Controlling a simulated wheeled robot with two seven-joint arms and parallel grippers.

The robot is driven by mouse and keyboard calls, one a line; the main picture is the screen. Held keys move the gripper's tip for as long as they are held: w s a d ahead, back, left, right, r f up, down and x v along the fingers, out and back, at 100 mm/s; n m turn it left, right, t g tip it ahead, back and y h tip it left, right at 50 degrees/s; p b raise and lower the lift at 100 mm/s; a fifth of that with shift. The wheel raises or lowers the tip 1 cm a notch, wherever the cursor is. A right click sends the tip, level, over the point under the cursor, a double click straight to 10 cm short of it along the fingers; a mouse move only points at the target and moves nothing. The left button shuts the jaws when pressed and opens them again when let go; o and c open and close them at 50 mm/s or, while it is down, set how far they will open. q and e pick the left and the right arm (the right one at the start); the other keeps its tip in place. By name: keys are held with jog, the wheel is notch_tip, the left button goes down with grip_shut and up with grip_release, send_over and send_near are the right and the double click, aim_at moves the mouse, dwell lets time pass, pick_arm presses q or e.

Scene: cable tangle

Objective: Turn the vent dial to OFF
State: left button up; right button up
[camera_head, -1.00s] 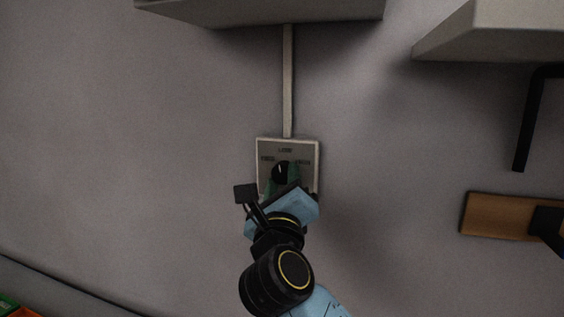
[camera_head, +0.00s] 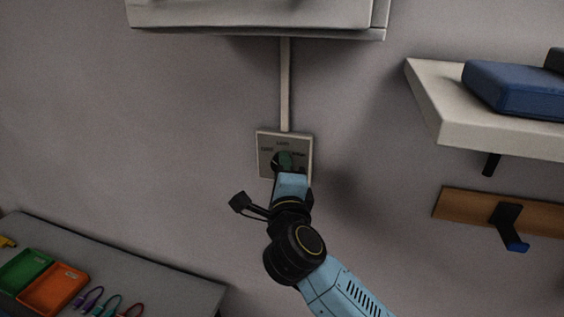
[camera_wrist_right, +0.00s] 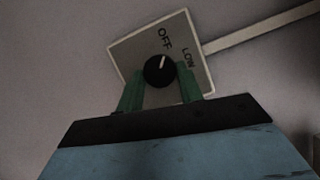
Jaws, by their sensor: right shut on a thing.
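The vent dial (camera_wrist_right: 159,71) is a round black knob with a white pointer line on a pale square plate (camera_wrist_right: 133,45) on the wall. In the right wrist view the pointer aims roughly at the word OFF, slightly to its LOW side. My right gripper (camera_wrist_right: 160,84) has its green fingers on both sides of the knob, shut on it. In the head view the right gripper (camera_head: 288,160) reaches up from below and covers much of the dial and the lower plate (camera_head: 265,150). My left gripper is not in view.
A pale conduit (camera_head: 285,85) runs up from the plate to a light grey box (camera_head: 250,18). A shelf (camera_head: 430,100) with a blue case (camera_head: 512,88) and a wooden hook rail (camera_head: 455,205) are at right. A table (camera_head: 170,275) with green and orange trays is at lower left.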

jog(key=shift+r+n+g, duration=0.1)
jog(key=shift+n+g, duration=0.3)
jog(key=shift+n, duration=0.6)
jog(key=o, duration=1)
jog(key=s, duration=0.4)
jog(key=s+b, duration=0.1)
jog(key=s, duration=0.4)
jog(key=s+d+b, duration=0.1)
jog(key=s, duration=0.3)
jog(key=shift+s, duration=0.15)
